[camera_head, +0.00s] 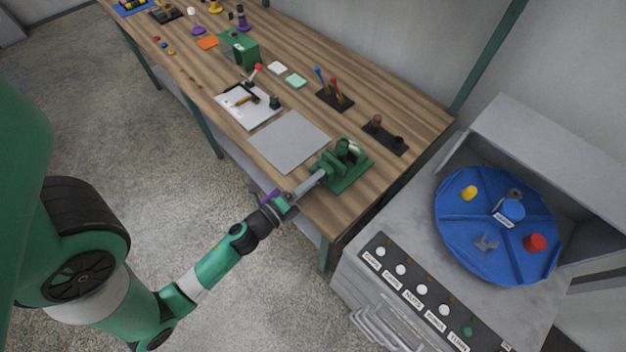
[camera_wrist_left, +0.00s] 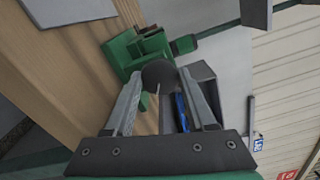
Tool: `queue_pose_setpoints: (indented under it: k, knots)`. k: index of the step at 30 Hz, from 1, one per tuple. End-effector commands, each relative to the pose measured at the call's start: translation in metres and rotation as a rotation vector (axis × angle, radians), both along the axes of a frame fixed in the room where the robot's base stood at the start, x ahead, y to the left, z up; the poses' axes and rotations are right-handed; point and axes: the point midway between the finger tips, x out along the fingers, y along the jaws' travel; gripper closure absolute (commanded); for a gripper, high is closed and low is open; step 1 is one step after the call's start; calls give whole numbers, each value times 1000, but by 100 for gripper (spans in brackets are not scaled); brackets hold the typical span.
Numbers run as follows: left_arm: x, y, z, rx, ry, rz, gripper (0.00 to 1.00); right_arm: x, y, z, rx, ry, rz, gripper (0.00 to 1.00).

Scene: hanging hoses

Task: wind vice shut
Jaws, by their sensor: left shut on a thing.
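The green vice (camera_head: 345,168) stands on the near right end of the wooden bench. In the left wrist view, the vice (camera_wrist_left: 150,45) lies just beyond the fingers. My left gripper (camera_head: 320,175) reaches in from the left to the vice's front side. In the left wrist view, its two fingers (camera_wrist_left: 160,82) are shut on a dark round knob (camera_wrist_left: 158,72) at the vice's front. The fingers hide part of the knob, and I cannot tell how wide the vice's jaws stand. My right gripper is in neither view.
A grey mat (camera_head: 290,140) lies beside the vice. A black holder with upright tools (camera_head: 335,97) and a dark block with pegs (camera_head: 384,135) stand behind. A grey cabinet with a blue turntable (camera_head: 470,250) is at right. Open floor lies in front of the bench.

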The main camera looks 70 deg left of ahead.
Motion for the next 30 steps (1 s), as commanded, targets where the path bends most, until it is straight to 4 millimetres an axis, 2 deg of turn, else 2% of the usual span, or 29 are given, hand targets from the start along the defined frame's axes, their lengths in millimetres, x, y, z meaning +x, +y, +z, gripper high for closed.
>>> queue_pose_setpoints:
  k: [30]
  knots:
    - [0,0,0,870,417,1,100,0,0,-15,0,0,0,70]
